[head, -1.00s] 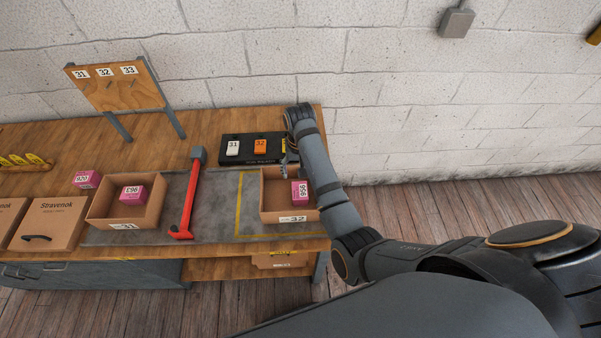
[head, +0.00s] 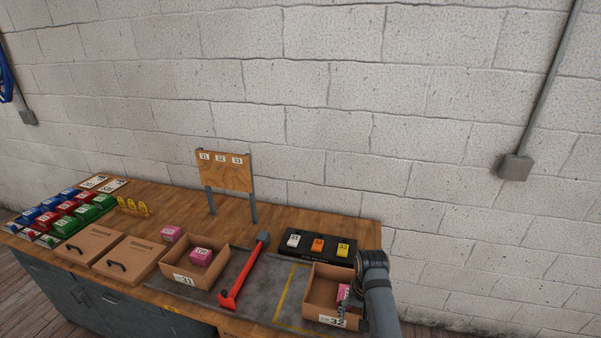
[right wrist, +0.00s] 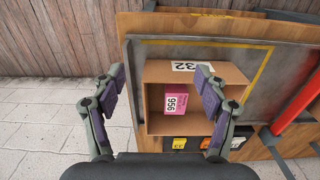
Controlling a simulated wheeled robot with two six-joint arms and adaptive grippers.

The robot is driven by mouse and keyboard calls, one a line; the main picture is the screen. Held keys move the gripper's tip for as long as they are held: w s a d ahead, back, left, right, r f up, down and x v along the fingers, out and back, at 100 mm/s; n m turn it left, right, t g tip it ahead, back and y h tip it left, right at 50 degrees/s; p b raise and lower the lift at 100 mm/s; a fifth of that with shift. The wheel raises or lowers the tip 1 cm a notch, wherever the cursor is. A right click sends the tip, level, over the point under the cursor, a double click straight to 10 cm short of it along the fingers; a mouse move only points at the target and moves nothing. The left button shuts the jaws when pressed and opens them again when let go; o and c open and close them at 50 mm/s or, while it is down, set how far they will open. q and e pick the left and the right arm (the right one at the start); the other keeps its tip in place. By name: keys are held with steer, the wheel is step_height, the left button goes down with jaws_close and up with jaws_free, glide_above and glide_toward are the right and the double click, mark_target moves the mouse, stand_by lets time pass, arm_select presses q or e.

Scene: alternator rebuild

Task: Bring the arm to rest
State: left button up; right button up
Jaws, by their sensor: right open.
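My right gripper shows in the right wrist view (right wrist: 160,82), open, with two separated fingers and nothing between them. It faces the open cardboard box labelled 32 (right wrist: 220,72), which holds a pink carton marked 956 (right wrist: 175,103). In the head view my right arm (head: 376,295) comes up at the right edge of box 32 (head: 318,297). The gripper there is mostly hidden by the arm, and its fingers show small in front of the pink carton (head: 343,292). My left gripper is in neither current view.
Box 31 (head: 182,268) holds another pink carton (head: 201,256). A red bar tool (head: 243,274) lies between the boxes. A black rack (head: 318,255) with white, orange and yellow tags stands behind box 32. Closed cartons (head: 128,258) are at left. Floor right of the bench looks clear.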

arm_select(q)
steer(key=w, duration=0.5)
arm_select(e)
steer(key=s+d+f+t, duration=0.1)
steer(key=s+d+f, duration=0.2)
steer(key=s+d, duration=0.2)
steer(key=s+d+r+n+t+h, duration=0.1)
steer(key=s+d+r+n, duration=0.15)
steer(key=s, duration=0.45)
steer(key=s+d+r+n+t, duration=0.1)
steer(key=s+r+t, duration=0.15)
steer(key=s, duration=0.45)
step_height(320, 180, down, 30)
steer(key=s+d+g+b, duration=0.2)
steer(key=b, duration=0.5)
arm_select(q)
step_height(320, 180, down, 13)
steer(key=s+b, duration=0.1)
steer(key=b, duration=0.5)
steer(key=shift+s+t, duration=0.3)
arm_select(e)
steer(key=s+f, duration=0.9)
steer(key=f, duration=0.3)
steer(key=s+d+f+g, duration=0.1)
steer(key=s+f, duration=0.9)
steer(key=f, duration=0.3)
steer(key=shift+s+d, duration=0.25)
